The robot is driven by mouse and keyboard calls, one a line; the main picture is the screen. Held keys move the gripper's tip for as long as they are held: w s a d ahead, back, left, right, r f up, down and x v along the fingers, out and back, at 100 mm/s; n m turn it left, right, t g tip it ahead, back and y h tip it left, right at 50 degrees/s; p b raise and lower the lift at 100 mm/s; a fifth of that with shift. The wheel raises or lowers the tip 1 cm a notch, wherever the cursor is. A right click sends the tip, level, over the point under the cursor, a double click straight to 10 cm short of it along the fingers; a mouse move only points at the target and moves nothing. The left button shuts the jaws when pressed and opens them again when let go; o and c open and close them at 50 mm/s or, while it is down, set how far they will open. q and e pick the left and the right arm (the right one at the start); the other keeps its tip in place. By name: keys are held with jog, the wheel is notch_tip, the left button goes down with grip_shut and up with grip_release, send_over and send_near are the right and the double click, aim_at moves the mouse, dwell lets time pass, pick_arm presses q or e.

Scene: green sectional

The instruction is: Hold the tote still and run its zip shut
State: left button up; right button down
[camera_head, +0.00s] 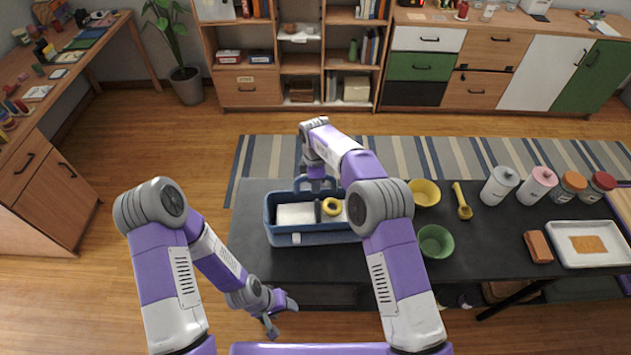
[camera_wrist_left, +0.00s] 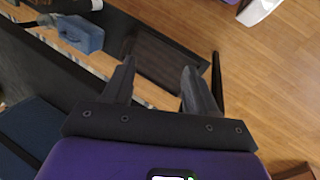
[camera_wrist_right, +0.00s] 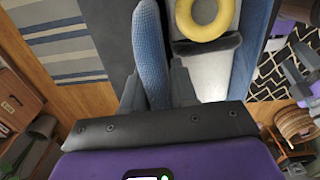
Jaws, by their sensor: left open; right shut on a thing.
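The blue tote (camera_head: 320,238) stands open on the dark table, with a white item (camera_head: 295,214) and a yellow ring (camera_head: 332,206) inside. A small pale tab (camera_head: 296,238) shows on its near side; I cannot make out the zip. My right gripper (camera_head: 316,184) is at the tote's far side, shut on a blue padded part of it, which runs between the fingers in the right wrist view (camera_wrist_right: 152,60). I cannot tell if this is handle or rim. My left gripper (camera_head: 274,318) is open and empty, low in front of the table's near edge.
Right of the tote on the table (camera_head: 480,245) are a yellow bowl (camera_head: 425,192), a green bowl (camera_head: 435,241), a yellow scoop (camera_head: 462,202), several bottles and jars, a brown block (camera_head: 538,246) and a white tray (camera_head: 590,257). The tabletop just left of the tote is clear.

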aim_at(296, 238)
pick_arm(q)
jog(key=shift+c, duration=0.5)
